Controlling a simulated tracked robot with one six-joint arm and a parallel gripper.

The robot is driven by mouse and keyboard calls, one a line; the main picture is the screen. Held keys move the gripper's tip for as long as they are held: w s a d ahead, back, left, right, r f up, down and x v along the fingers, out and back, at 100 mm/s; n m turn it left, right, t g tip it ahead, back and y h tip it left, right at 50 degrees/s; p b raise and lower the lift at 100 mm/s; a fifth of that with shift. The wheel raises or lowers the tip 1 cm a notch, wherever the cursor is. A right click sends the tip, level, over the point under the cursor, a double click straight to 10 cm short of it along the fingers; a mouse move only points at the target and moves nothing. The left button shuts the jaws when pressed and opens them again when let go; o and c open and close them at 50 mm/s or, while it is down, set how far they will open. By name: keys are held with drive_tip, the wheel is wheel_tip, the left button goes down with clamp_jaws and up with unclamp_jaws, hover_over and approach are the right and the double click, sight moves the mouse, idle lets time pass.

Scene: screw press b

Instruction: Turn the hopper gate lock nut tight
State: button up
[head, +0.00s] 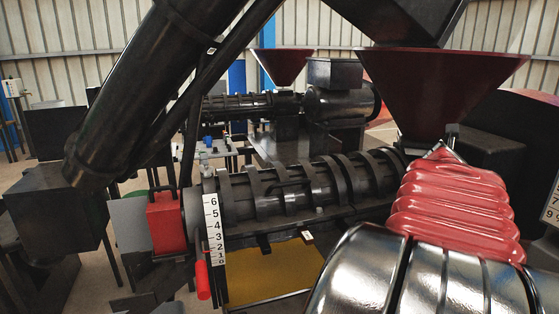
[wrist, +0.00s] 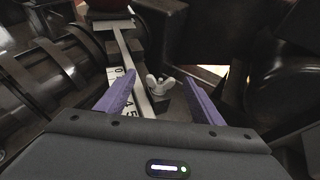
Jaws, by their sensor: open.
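The lock nut (wrist: 160,85) is a pale metal wing nut and shows in the wrist view, near the middle, beside a narrow metal strip (wrist: 131,62). My gripper (wrist: 158,79) has two purple fingers, spread apart, one to the left and one to the right of the nut. A gap shows on both sides, and I cannot tell how deep the nut sits between them. In the head view the dark red hopper (head: 440,82) stands at the upper right. My arm hides much of the area below it, and my gripper is not visible there.
A white number scale (wrist: 120,78) lies left of the strip. The ribbed dark press barrel (head: 300,188) runs across the middle in the head view. Another press with a red hopper (head: 281,66) stands behind. Dark machine parts crowd both sides of my gripper.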

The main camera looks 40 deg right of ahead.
drive_tip(key=shift+x, duration=1.9)
drive_tip(key=shift+s, duration=0.1)
drive_tip(key=shift+c, duration=0.2)
drive_tip(key=c, duration=1)
